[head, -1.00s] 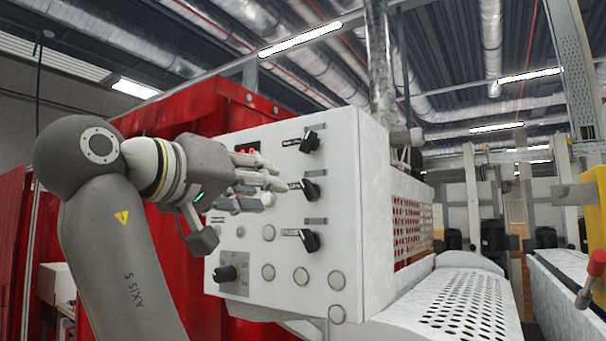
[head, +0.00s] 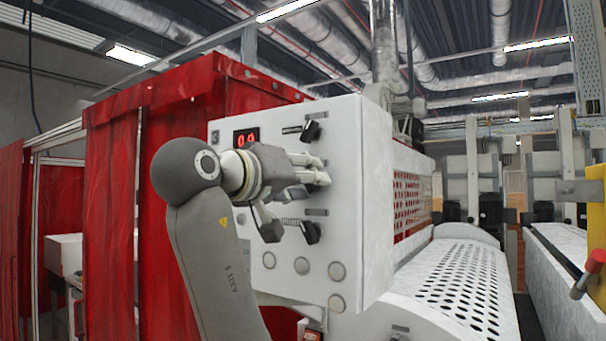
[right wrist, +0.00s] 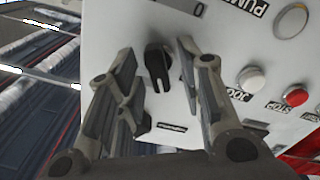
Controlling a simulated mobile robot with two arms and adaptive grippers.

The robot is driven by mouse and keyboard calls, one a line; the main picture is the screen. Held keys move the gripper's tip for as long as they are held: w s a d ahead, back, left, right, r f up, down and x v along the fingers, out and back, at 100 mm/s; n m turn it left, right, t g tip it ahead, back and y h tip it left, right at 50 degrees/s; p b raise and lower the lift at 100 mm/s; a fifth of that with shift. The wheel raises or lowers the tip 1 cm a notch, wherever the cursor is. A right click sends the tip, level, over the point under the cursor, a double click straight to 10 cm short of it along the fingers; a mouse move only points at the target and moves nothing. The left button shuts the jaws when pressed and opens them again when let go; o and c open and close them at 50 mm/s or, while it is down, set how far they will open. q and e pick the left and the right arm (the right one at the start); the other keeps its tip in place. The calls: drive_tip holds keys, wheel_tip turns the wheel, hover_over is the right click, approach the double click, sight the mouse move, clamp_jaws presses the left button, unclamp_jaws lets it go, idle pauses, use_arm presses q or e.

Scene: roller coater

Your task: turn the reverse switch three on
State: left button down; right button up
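A white control panel (head: 340,200) carries black rotary switches in a column. The top switch (head: 310,131) and the bottom switch (head: 310,231) show in the head view; the middle one is hidden behind my gripper. My right gripper (head: 322,171) is at the panel, at the middle switch's height. In the right wrist view its two fingers (right wrist: 157,48) are open on either side of a black switch (right wrist: 158,66), with gaps beside it. Another black switch (right wrist: 141,123) shows partly behind the left finger. I cannot read which switch is number three. My left gripper is not in view.
A red digital display (head: 246,138) is at the panel's upper left. Round buttons (head: 302,265) sit low on the panel. White (right wrist: 251,80) and red (right wrist: 296,95) buttons lie right of the fingers. Red curtains (head: 110,200) stand left; a perforated guard (head: 455,290) is right.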

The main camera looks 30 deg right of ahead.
drive_tip(key=shift+c, duration=0.3)
clamp_jaws()
drive_tip(key=shift+s+m+b, duration=0.15)
drive_tip(key=shift+m+b, duration=0.6)
drive_tip(key=shift+m, duration=2.15)
drive_tip(key=shift+s+m+b, duration=0.1)
drive_tip(key=shift+m+b, duration=0.65)
drive_tip(key=shift+m, duration=2.15)
drive_tip(key=shift+d+m, duration=0.1)
drive_tip(key=shift+m, duration=0.2)
